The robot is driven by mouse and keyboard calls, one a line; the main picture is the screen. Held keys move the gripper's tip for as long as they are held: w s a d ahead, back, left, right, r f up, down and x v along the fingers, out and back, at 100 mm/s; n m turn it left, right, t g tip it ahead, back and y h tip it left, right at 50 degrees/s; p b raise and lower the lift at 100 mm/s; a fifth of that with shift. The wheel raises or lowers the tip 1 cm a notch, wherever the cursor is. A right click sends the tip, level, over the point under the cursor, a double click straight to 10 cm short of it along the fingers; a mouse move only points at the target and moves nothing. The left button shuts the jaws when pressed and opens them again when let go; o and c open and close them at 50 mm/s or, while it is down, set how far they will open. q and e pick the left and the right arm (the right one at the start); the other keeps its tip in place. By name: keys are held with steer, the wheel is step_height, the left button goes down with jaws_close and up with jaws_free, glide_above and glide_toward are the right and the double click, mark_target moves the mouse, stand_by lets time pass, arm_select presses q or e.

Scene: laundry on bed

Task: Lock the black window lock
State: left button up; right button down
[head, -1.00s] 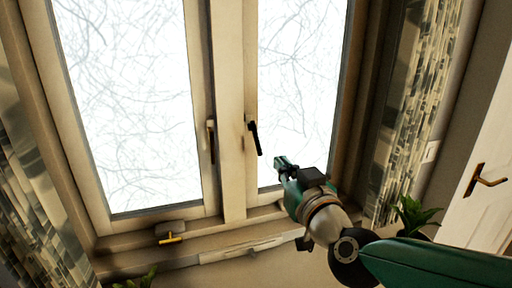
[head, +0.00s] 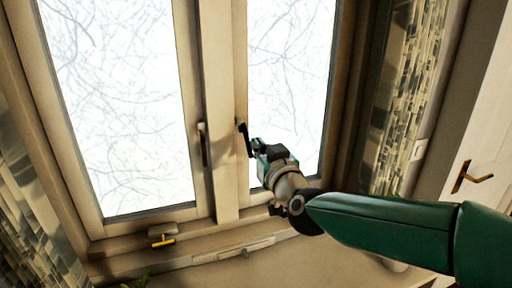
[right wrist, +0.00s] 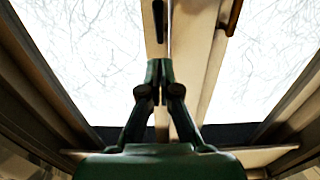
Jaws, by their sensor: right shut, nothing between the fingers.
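The black window lock (head: 245,139) is a slim handle on the frame at the left edge of the right window pane. It hangs down with a slight tilt, its lower end to the right. My right gripper (head: 256,146) is shut and empty, with its tips beside the handle's lower part. I cannot tell if they touch. In the right wrist view, the closed fingertips (right wrist: 160,72) point up the frame, and the black lock (right wrist: 158,18) shows beyond them near the top edge. My left gripper is not in view.
A second, brownish handle (head: 204,146) hangs on the left window's frame, close to the lock. A yellow-handled fitting (head: 163,240) is on the bottom frame. A patterned curtain (head: 408,110) and a white door (head: 487,150) with a brass handle stand to the right.

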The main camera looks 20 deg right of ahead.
mark_target(249, 144)
steer(key=shift+w+f, duration=0.7)
steer(key=shift+w, duration=0.25)
steer(key=shift+w+f, duration=0.7)
steer(key=shift+w, duration=0.2)
